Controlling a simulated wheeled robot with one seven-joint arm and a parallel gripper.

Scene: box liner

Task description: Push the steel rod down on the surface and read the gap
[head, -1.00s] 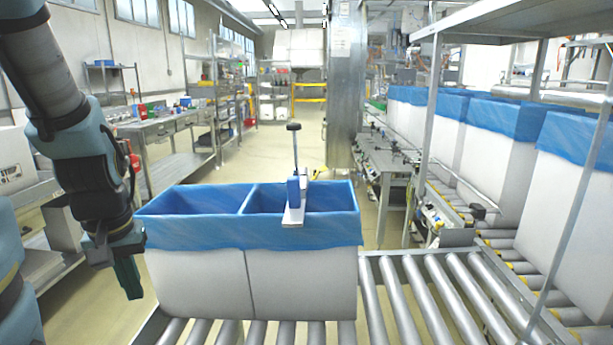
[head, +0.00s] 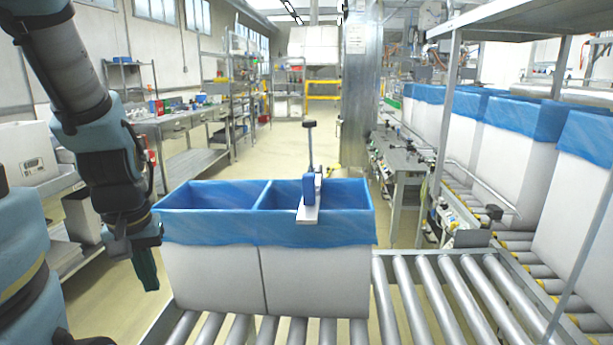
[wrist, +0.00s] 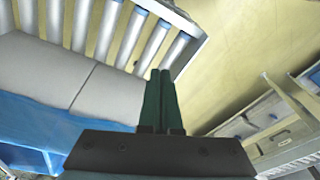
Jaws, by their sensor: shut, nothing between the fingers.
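The steel rod (head: 309,145) stands upright with a dark knob on top. It passes through a blue block (head: 309,188) on a pale flat bar (head: 308,214), which rests on the front rim of the right-hand box. Whether there is a gap at the rod's lower end is hidden inside the box. My gripper (head: 148,286) hangs to the left of the boxes, pointing down, apart from them and from the rod. In the wrist view my gripper (wrist: 162,78) has its green fingers together and empty, with the boxes to the left.
Two white boxes (head: 315,280) with blue liners stand side by side on a roller conveyor (head: 430,300). More lined boxes (head: 520,150) stand on the right conveyor beside a metal frame. A workbench (head: 185,125) is at the back left. Open floor (head: 270,155) lies behind the boxes.

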